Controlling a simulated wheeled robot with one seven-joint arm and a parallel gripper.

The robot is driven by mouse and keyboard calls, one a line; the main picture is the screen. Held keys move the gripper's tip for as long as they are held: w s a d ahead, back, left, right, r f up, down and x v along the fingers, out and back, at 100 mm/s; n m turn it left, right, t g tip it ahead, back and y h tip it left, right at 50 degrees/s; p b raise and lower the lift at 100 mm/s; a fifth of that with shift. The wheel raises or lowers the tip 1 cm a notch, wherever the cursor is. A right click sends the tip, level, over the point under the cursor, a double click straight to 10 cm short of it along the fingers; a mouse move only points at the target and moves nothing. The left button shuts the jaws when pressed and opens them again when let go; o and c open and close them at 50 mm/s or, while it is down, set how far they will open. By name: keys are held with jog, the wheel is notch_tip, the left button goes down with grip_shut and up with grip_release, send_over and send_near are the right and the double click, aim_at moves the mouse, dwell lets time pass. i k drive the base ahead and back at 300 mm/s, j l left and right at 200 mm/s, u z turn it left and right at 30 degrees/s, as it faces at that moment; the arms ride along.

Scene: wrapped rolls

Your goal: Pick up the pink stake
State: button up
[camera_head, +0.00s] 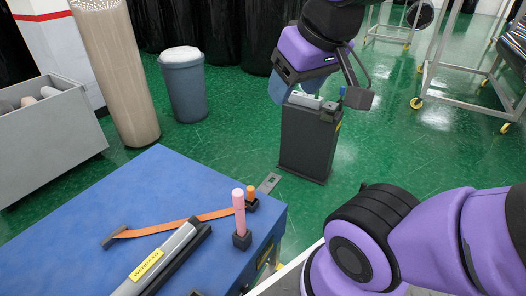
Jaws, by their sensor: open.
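The pink stake (239,210) stands upright in a small dark square base at the right side of the blue table (150,190). Its full visible length above the base is unobstructed. My gripper (318,94) is open, at upper centre right, beyond the table's right corner and apart from the stake. It appears in front of or above a dark upright box (307,143) on the floor; I cannot tell the gap between them. I see nothing held between its fingers.
A grey roll with a yellow label (160,258) lies to the left. A grey bin (184,86) stands on the green floor.

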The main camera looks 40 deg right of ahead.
aim_at(238, 195)
jog(key=k+j+z, duration=0.1)
jog(key=j+z, duration=0.2)
jog(key=z, duration=0.2)
jog(key=k+j+z, duration=0.1)
jog(key=j+z, duration=0.2)
jog(key=z, duration=0.2)
